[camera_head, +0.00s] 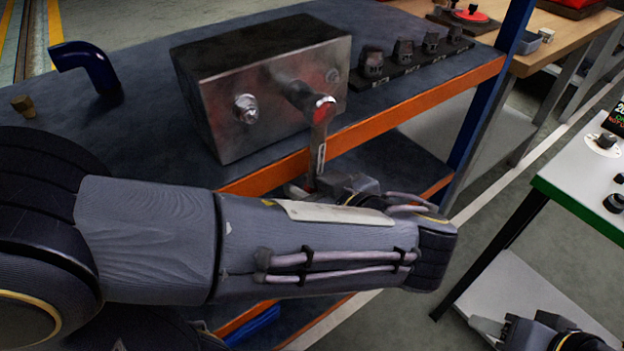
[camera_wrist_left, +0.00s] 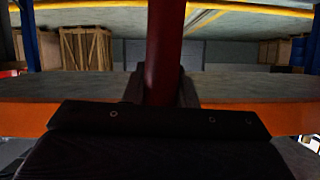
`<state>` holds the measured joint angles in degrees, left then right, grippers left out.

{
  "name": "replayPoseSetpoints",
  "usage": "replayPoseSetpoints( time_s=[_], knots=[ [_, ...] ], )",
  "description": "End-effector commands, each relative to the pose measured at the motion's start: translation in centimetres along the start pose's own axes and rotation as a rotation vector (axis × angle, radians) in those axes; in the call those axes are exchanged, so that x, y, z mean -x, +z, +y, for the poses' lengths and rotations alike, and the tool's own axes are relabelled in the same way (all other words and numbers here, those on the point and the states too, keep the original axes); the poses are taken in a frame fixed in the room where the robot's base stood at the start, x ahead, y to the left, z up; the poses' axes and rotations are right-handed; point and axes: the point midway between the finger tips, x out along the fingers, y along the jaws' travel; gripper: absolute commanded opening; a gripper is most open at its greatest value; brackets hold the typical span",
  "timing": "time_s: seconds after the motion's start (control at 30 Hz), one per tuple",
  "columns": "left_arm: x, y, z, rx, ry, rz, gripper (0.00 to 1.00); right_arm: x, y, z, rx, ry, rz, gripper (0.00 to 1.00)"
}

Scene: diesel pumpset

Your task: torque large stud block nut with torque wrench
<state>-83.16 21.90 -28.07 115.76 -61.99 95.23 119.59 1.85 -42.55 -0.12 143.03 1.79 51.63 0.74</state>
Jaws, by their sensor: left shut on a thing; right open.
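The large stud block (camera_head: 262,90) is a metal box on the dark shelf top. A silver nut on a stud (camera_head: 246,108) shows at the left of its front face. The torque wrench (camera_head: 321,135) has its head at a dark socket or stud at the right of that face, and its shaft hangs down in front of the shelf edge. My left gripper (camera_head: 311,188) is shut on the wrench's lower part, largely hidden by my forearm. The left wrist view shows the red handle (camera_wrist_left: 163,50) upright between the fingers. My right gripper (camera_head: 488,326) is open and empty at bottom right, partly cut off.
A blue bent pipe (camera_head: 86,66) and a small brown plug (camera_head: 23,105) are at left. The orange shelf edge (camera_head: 420,108) and blue post (camera_head: 487,90) border the bench. A green-edged table (camera_head: 585,214) stands at right.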

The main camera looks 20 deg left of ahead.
Motion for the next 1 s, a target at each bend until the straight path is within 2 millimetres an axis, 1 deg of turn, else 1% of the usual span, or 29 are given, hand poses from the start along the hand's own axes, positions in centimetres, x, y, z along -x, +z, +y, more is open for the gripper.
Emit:
replayPoseSetpoints(
  time_s=[0.13,0.37,1.0],
  knots=[
    [0.0,-0.1,-0.6,-0.037,-0.015,0.002,0.0,0.4,-0.2,-0.2,0.0,0.0,0.0,0.45],
    [0.5,0.1,-0.5,-0.033,-0.012,0.003,0.0,0.2,-0.1,-0.1,0.0,0.0,0.0,0.45],
    [4.2,1.7,-0.4,-0.029,-0.01,0.002,0.0,-0.1,0.1,0.1,0.0,0.0,0.0,0.45]
  ],
)
